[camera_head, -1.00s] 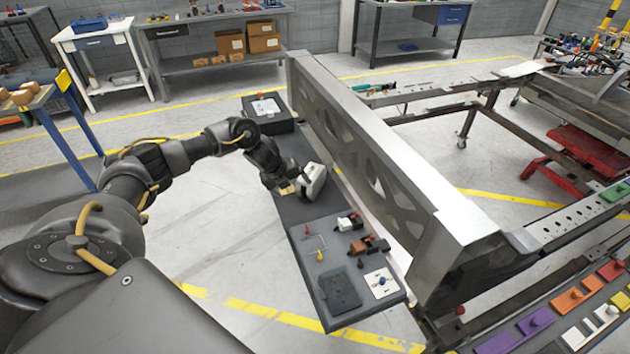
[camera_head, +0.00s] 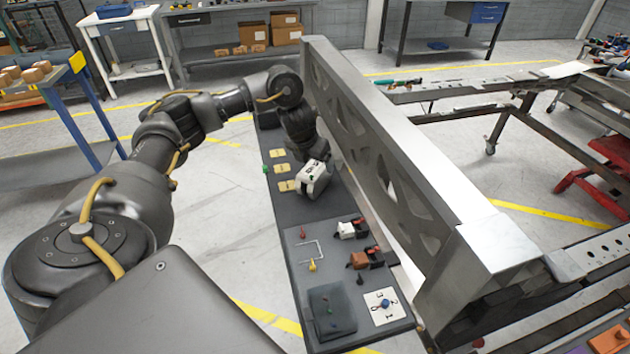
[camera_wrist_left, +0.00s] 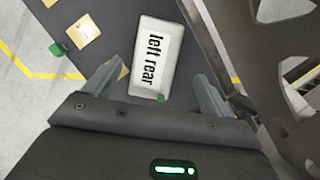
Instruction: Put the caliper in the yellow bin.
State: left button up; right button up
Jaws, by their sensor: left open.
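My left gripper (camera_head: 313,184) hangs over the dark bench strip (camera_head: 290,222), beside the tall grey chassis beam. In the left wrist view its grey fingers (camera_wrist_left: 155,85) are spread apart. Nothing is clearly recognisable as a caliper, and no yellow bin can be made out. My right gripper is out of view.
The grey chassis beam (camera_head: 385,150) rises close to the gripper's right. Yellow plates (camera_head: 283,168) lie to its left. Nearer on the strip are a white-and-black piece (camera_head: 352,229), a brown piece (camera_head: 366,258), a dark square plate (camera_head: 332,310) and a numbered white card (camera_head: 384,306).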

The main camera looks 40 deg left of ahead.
aim_at(314, 168)
pick_arm(q)
jog(key=shift+x, duration=0.9)
jog(key=shift+w+f, duration=0.15)
jog(key=shift+f, duration=0.05)
jog(key=shift+a+f, duration=0.15)
jog(key=shift+f, duration=0.15)
jog(key=x, duration=0.4)
jog(key=shift+a+f, duration=0.2)
jog(key=shift+a, duration=0.05)
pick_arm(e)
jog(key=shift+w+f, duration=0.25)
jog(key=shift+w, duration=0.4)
pick_arm(q)
jog(key=shift+f, duration=0.3)
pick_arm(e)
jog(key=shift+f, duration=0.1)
pick_arm(q)
jog(key=shift+c, duration=0.3)
